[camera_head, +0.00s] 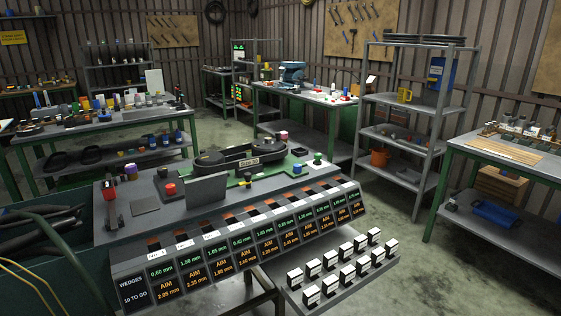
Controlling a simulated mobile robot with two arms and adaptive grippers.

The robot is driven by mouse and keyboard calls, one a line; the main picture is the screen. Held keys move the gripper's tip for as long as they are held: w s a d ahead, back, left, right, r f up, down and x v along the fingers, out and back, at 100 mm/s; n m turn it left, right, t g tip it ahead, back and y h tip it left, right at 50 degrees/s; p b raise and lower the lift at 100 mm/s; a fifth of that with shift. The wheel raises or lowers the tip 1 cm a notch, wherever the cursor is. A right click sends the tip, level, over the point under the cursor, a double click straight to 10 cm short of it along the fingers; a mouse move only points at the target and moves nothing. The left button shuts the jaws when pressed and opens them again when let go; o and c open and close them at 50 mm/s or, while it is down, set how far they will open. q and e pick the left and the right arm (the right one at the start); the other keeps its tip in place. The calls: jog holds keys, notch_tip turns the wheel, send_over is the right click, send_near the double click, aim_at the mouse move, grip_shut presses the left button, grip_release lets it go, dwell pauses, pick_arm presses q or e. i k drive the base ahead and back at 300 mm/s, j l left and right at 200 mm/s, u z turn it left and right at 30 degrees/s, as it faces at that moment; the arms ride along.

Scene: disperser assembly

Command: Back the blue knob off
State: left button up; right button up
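A long dark belt fixture (240,160) on a green base stands at the back of that bench. Neither of my grippers is in view.
A sloped panel of wedge slots with number labels (241,240) runs along the bench front. A tray (352,288) of white-topped blocks sticks out at front right. Dark hoses (45,225) fill a bin at left. A grey upright plate (206,190) stands mid-bench.

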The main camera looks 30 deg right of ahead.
aim_at(297, 167)
jog(key=l+u, duration=0.1)
jog(key=l, duration=0.65)
jog(key=l+u, duration=0.1)
jog(key=l, duration=0.6)
jog(key=k+l+u, duration=0.1)
jog(key=l, duration=0.65)
jog(key=l+u, duration=0.15)
jog(key=l, duration=0.55)
jog(key=k, duration=0.05)
